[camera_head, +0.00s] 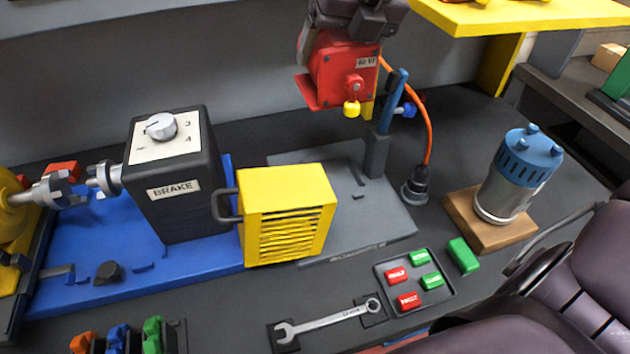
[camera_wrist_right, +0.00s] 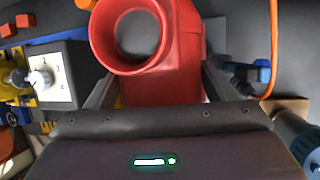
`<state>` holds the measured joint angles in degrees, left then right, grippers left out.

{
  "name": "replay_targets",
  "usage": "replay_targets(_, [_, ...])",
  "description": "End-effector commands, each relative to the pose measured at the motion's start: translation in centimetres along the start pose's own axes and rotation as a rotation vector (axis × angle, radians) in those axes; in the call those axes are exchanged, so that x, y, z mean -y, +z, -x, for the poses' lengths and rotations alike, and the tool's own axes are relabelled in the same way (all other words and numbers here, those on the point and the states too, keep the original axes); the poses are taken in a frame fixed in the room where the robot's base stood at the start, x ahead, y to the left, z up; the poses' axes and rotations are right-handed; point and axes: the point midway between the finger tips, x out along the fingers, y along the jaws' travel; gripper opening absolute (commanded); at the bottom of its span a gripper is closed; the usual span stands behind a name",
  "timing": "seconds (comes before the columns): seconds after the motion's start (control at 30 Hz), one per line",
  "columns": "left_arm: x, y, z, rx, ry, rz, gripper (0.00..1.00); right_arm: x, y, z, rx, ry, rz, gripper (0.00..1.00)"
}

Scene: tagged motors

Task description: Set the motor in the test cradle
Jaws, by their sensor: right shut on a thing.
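The red motor (camera_head: 338,72) hangs in the air at the top centre of the head view, with a white tag reading about "60 VF" and a small yellow knob low on its face. My right gripper (camera_head: 355,25) comes from above and is shut on it. In the right wrist view the red motor (camera_wrist_right: 162,75) sits between the two fingers, its round open end facing up-left. Below it is a grey plate (camera_head: 390,225) with a dark post and blue lever (camera_head: 393,100); I cannot tell for certain that this is the test cradle. My left gripper is out of view.
A black BRAKE box (camera_head: 172,215) on a blue base and a yellow slatted box (camera_head: 287,180) stand left of the plate. An orange cable (camera_head: 429,125) hangs to its right. A blue-topped silver motor (camera_head: 515,175) stands on wood. A wrench (camera_head: 325,321) and button tray (camera_head: 440,296) lie in front.

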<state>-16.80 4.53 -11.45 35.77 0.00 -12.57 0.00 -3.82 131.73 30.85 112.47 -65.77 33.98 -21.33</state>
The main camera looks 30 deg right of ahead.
Motion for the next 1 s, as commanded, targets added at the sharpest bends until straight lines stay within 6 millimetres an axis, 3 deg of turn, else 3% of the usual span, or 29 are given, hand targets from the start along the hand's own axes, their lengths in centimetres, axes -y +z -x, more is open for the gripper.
replay_targets(0.23, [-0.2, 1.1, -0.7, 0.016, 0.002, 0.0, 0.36, 0.1, -0.4, -0.3, 0.01, 0.007, 0.003, 0.06])
replay_targets(0.37, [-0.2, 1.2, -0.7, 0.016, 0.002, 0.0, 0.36, 0.4, -0.9, -1.5, 0.006, 0.007, 0.003, 0.06])
replay_targets(1.0, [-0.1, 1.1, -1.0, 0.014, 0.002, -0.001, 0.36, 2.8, -5.5, -12.9, 0.007, 0.007, 0.001, 0.06])
